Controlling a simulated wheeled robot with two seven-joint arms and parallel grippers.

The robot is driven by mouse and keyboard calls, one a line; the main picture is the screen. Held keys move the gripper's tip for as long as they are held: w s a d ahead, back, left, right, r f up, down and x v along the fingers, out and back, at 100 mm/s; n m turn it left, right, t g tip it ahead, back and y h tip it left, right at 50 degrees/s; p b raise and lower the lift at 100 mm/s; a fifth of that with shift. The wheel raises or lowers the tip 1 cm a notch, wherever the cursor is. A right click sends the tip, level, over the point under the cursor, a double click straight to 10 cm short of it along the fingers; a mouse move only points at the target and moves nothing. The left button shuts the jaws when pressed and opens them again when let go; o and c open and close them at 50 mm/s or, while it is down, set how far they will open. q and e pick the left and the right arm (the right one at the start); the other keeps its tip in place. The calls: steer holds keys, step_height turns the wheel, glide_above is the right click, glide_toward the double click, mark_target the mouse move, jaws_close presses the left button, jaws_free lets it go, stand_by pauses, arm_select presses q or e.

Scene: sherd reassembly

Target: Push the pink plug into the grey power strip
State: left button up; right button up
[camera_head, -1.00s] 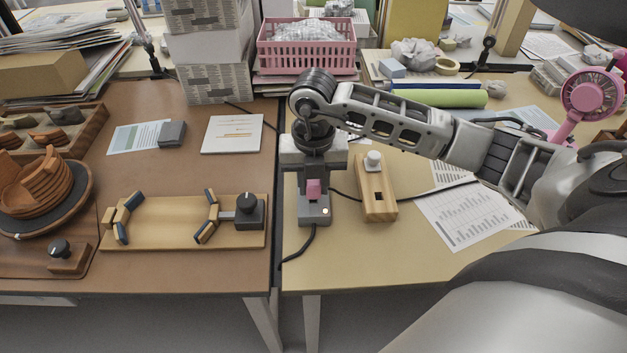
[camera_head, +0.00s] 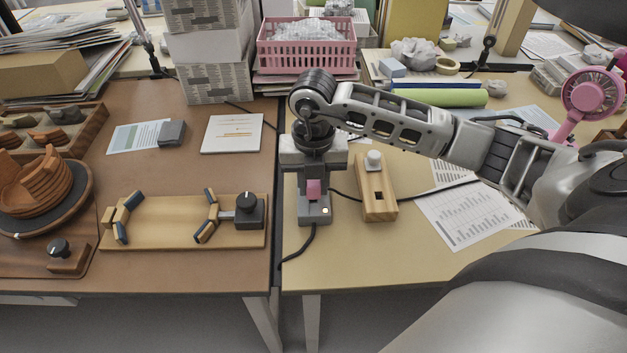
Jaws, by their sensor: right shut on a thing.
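The pink plug (camera_head: 314,189) shows just below my right gripper (camera_head: 314,179), at the grey power strip (camera_head: 314,214). My right gripper points down and is shut on the plug. The plug's lower end meets the top of the strip; how deep it sits cannot be told from here. The strip has a small pale light or button (camera_head: 325,210) near its front end, and a dark cable leaves its front. The gripper hides the strip's rear part. My left gripper is not in view.
A wooden block with a white knob (camera_head: 377,195) stands just right of the strip. A wooden clamp board (camera_head: 170,222) lies on the brown table to the left. Printed sheets (camera_head: 466,217) lie to the right. The tan table in front of the strip is mostly clear.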

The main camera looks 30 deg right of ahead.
steer(key=shift+f+b, duration=0.65)
steer(key=shift+f, duration=0.25)
stand_by(0.3)
steer(key=o, duration=1.4)
